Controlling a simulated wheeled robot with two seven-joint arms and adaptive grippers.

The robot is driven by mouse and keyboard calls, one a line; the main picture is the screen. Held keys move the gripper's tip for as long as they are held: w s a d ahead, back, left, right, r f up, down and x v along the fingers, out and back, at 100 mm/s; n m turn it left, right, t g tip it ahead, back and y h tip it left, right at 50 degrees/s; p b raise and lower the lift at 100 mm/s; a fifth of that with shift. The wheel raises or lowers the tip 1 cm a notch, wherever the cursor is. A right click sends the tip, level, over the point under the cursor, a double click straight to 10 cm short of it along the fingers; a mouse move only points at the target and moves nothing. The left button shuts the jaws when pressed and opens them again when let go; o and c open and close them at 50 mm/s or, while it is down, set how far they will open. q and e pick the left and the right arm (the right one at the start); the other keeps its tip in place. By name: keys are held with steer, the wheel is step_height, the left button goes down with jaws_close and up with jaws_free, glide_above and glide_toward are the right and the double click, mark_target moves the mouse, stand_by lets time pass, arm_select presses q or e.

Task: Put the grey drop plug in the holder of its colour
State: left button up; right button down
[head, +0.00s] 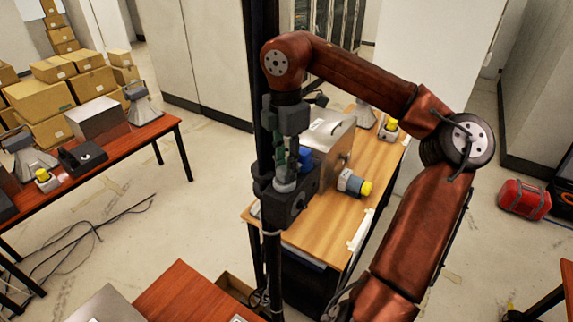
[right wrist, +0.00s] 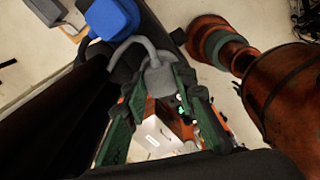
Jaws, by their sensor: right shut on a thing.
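My right gripper (head: 286,170) points down at the middle of the head view, its green fingers shut on the grey drop plug (head: 286,186). In the right wrist view the grey plug (right wrist: 159,74) shows between the fingertips, with a curved grey loop beyond it. The plug is at the top of a dark block (head: 290,205) on a post; I cannot tell whether it is seated or just above. A blue plug (head: 306,156) is close behind the gripper, and shows at the upper left of the wrist view (right wrist: 110,18). My left gripper is not in view.
A wooden table (head: 310,234) behind the post bears a metal box (head: 332,135) and a grey device with a yellow knob (head: 352,184). Another table (head: 128,136) at left holds several devices. Loose cables (head: 95,228) lie on the floor.

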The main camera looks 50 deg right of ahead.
steer(key=c, duration=1.6)
jaws_free()
steer(key=shift+d+r+p, duration=0.15)
steer(key=shift+r+p, duration=0.15)
steer(key=shift+r, duration=0.25)
step_height(320, 180, up, 11)
steer(key=shift+r+b, duration=0.2)
steer(key=shift+b, duration=0.25)
